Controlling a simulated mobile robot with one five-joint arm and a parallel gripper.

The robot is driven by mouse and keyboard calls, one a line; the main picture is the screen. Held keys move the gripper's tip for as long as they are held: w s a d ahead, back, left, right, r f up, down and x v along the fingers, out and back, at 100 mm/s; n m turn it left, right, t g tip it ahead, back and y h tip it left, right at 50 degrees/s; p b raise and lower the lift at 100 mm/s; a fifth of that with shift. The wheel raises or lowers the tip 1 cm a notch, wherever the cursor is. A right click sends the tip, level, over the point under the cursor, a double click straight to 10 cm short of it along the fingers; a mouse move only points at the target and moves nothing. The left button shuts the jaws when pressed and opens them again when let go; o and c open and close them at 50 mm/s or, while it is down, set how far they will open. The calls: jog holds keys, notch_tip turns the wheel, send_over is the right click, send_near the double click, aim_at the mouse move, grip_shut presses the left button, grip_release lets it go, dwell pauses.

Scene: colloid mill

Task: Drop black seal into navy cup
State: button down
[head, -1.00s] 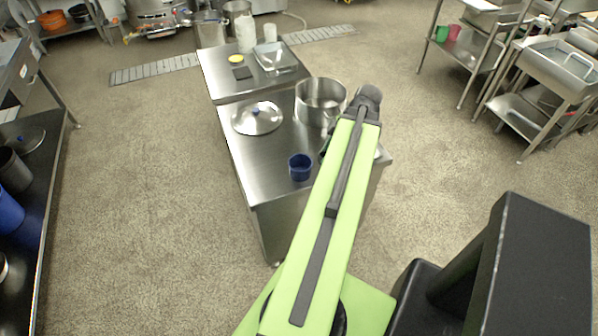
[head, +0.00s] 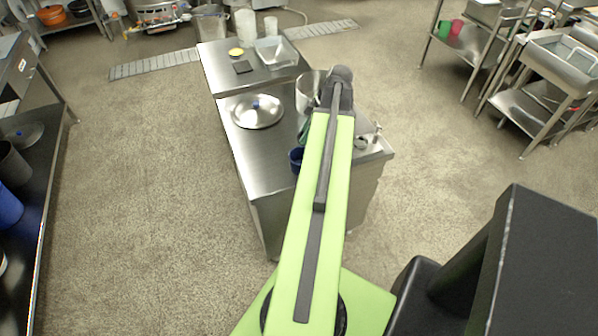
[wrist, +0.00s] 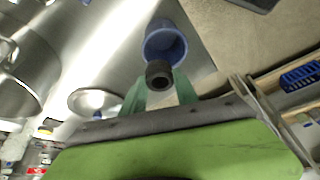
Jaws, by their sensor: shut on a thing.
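The black seal (wrist: 158,74) is a short dark ring held between the green fingers of my gripper (wrist: 160,86) in the wrist view. My gripper is shut on it. The navy cup (wrist: 166,42) stands upright on the steel table, just beyond the seal in the wrist view, its open mouth partly covered by the seal. In the head view the cup (head: 295,160) is mostly hidden behind my arm. The seal is hidden there too. I cannot tell how high the seal is above the cup.
A steel pot (head: 309,90) and a round lid (head: 257,112) with a blue knob stand on the same steel table (head: 262,165). Small metal parts (head: 366,140) lie on its right side. A clear tray (head: 276,52) is farther back. Open floor lies left and right.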

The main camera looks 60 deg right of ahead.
jog(key=shift+f, duration=0.6)
jog(key=shift+r, duration=0.1)
jog(key=c, duration=0.9)
grip_release()
jog(key=shift+o, duration=0.2)
jog(key=p+v, duration=1.6)
jog(key=v, duration=0.1)
jog(key=shift+r, duration=0.2)
